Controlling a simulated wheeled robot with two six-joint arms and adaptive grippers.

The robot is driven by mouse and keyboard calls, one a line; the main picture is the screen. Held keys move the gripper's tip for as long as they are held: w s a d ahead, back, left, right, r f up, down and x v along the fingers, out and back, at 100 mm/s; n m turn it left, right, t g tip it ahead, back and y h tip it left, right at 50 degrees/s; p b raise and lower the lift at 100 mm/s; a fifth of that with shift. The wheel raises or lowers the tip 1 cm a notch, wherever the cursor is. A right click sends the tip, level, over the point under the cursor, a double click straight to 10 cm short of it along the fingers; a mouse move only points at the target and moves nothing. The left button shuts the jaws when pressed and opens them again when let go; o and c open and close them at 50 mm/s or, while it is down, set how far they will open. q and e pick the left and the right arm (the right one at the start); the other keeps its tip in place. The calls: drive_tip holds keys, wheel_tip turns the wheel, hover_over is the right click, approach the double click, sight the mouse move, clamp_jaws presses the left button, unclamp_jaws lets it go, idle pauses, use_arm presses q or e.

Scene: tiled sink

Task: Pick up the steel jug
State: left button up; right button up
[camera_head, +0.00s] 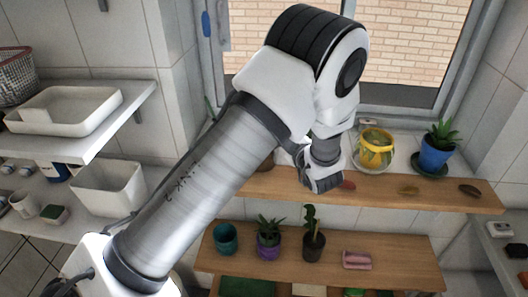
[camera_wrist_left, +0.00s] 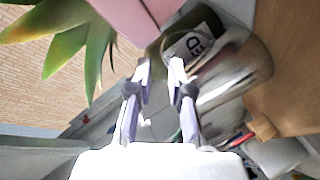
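The steel jug (camera_wrist_left: 236,68) shows in the left wrist view at upper right, a shiny metal body lying at a slant in the picture. In the head view I cannot make it out behind my left arm. My left gripper (camera_wrist_left: 161,68) has its two fingers apart with nothing between the tips. Its right fingertip overlaps the jug's left side in the picture; I cannot tell whether they touch. In the head view the wrist (camera_head: 325,172) points down at the upper wooden shelf. My right gripper is not in view.
A dark labelled container (camera_wrist_left: 188,42) stands close to the jug. A pink pot (camera_wrist_left: 135,18) with a spiky plant is at upper left. A yellow pot (camera_head: 375,148) and a blue pot (camera_head: 436,155) stand right of my wrist. The lower wooden shelf (camera_head: 400,268) holds several pots.

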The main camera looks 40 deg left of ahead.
use_arm(q)
drive_tip(key=x, duration=0.5)
drive_tip(key=shift+a+f, duration=0.2)
drive_tip(key=shift+f, duration=0.25)
drive_tip(key=shift+s+d+r, duration=0.4)
drive_tip(key=shift+d+r, duration=0.05)
drive_tip(key=shift+d, duration=0.2)
clamp_jaws()
drive_tip(key=shift+w+a+f, duration=0.2)
drive_tip(key=shift+a, duration=0.1)
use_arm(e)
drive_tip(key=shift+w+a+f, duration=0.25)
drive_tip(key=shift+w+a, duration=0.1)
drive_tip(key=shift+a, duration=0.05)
use_arm(q)
drive_tip(key=shift+r, duration=0.15)
